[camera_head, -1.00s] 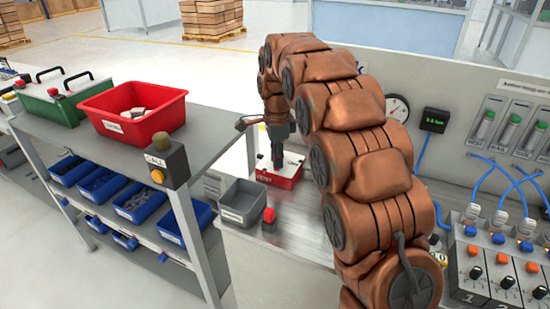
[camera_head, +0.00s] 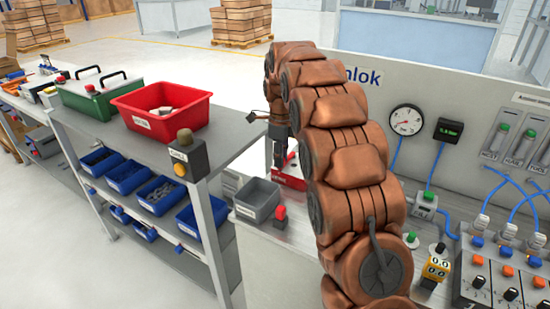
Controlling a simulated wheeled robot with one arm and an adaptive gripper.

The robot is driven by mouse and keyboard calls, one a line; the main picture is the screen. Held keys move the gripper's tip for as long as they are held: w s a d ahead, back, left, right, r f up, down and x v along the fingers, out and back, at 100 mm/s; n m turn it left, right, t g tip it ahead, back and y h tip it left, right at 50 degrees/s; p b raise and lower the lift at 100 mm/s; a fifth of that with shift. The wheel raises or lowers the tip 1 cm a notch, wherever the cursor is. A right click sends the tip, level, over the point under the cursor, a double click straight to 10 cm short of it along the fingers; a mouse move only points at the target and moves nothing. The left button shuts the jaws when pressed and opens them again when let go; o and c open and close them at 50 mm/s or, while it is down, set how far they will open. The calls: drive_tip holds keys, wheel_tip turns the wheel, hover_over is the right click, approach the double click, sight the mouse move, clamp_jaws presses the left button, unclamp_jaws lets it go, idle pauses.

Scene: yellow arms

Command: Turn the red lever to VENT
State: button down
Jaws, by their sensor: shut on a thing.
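My gripper (camera_head: 279,163) is small and dark at the end of my copper-coloured arm. It points down over a red block with a pale top (camera_head: 289,183) on the grey bench. Its fingers are shut, but what they hold is hidden by distance and my arm. I cannot make out a red lever or a VENT mark. A red knob on a grey base (camera_head: 280,212) stands nearer, apart from my gripper, beside a grey bin (camera_head: 257,200); I cannot tell if it is a lever.
A grey panel with a gauge (camera_head: 405,120), green display (camera_head: 448,130) and blue hoses stands right of my arm. At left, a shelf bench (camera_head: 110,135) carries a red bin (camera_head: 160,131), a green case (camera_head: 101,95) and a call post (camera_head: 188,160).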

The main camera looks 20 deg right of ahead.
drive_tip(key=c, duration=1)
unclamp_jaws()
drive_tip(key=shift+r, duration=3.8)
